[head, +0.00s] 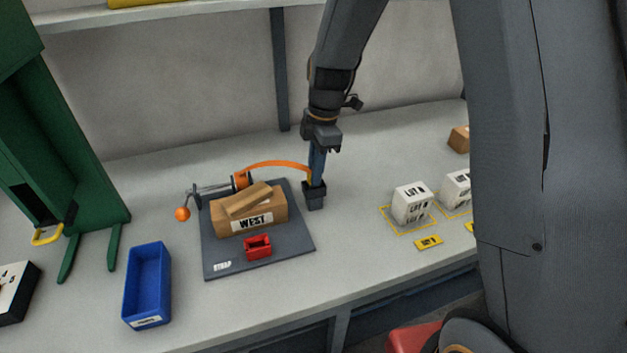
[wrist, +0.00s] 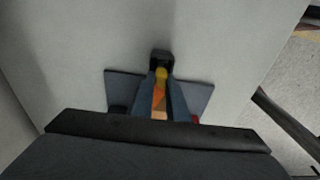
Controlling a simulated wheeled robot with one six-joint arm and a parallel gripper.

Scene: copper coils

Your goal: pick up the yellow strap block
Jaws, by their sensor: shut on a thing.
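My gripper (head: 316,178) points down at the right edge of the dark mat, its fingers close together. In the wrist view its fingers are shut on the yellow strap block (wrist: 161,74), which shows as a small yellow piece between the tips. In the head view the fingers hide the block. An orange strap (head: 275,164) arches from the tensioner on the left to the fingers. It also shows between the fingers in the wrist view (wrist: 159,98). A dark square block or holder (head: 315,200) is right at the fingertips; I cannot tell whether the yellow block touches it.
On the mat (head: 291,256) lie a cardboard box (head: 270,219) marked WEST, a smaller carton (head: 247,200) and a red piece (head: 258,245). A blue bin (head: 147,285) stands front left. White LOT blocks (head: 411,203) stand right. The bench behind the mat is clear.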

